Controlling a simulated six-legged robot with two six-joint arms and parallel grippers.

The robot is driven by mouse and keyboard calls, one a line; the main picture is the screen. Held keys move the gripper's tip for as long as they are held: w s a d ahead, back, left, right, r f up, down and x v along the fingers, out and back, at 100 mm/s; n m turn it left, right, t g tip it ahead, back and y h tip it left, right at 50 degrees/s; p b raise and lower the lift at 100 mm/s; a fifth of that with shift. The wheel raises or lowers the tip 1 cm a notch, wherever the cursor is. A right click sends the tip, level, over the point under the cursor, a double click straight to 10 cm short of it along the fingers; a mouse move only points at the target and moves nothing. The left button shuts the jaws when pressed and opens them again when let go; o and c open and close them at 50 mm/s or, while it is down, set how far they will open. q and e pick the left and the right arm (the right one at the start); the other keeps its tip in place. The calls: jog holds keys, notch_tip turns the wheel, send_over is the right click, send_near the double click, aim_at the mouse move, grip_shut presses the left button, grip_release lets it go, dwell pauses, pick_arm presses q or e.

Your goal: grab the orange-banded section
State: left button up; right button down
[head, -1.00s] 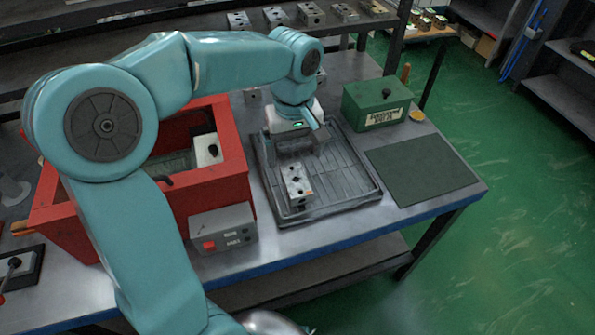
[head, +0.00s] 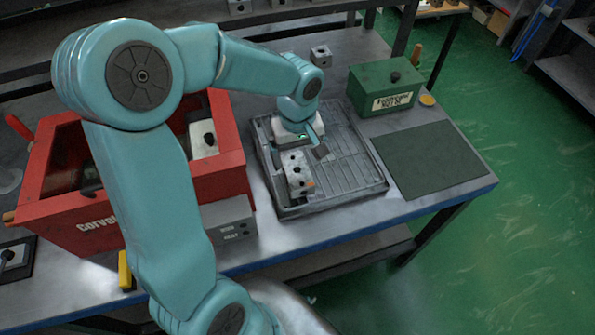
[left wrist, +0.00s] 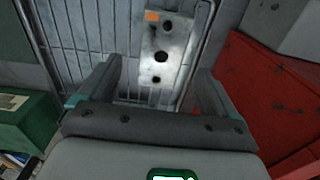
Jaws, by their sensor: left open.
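The orange-banded section is a grey metal valve block (head: 296,174) with dark holes and a small orange mark at its near end. It lies in the ribbed grey tray (head: 345,178) on the bench. In the left wrist view the block (left wrist: 165,50) sits between the finger lines, with its orange mark at the far end. My left gripper (head: 305,150) is open and empty over the far end of the block. Its two fingers (left wrist: 158,72) stand apart on either side of the block's near end. My right gripper is not in view.
A red open box (head: 225,185) with blocks inside stands left of the tray, with a grey control box (head: 230,220) before it. A green box (head: 385,88) stands behind right. A dark green mat (head: 430,160) lies bare at right. A small block (head: 320,55) sits behind.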

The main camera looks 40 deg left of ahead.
aim_at(297, 169)
pick_arm(q)
jog(key=shift+s+d+f, duration=0.15)
jog(key=shift+s+f, duration=0.05)
jog(key=shift+f, duration=0.3)
notch_tip(297, 169, down, 5)
jog(key=shift+w+r, duration=0.1)
jog(key=shift+c, duration=0.3)
jog(key=c, duration=1.4)
jog(key=shift+o, duration=0.2)
jog(key=shift+r, duration=0.1)
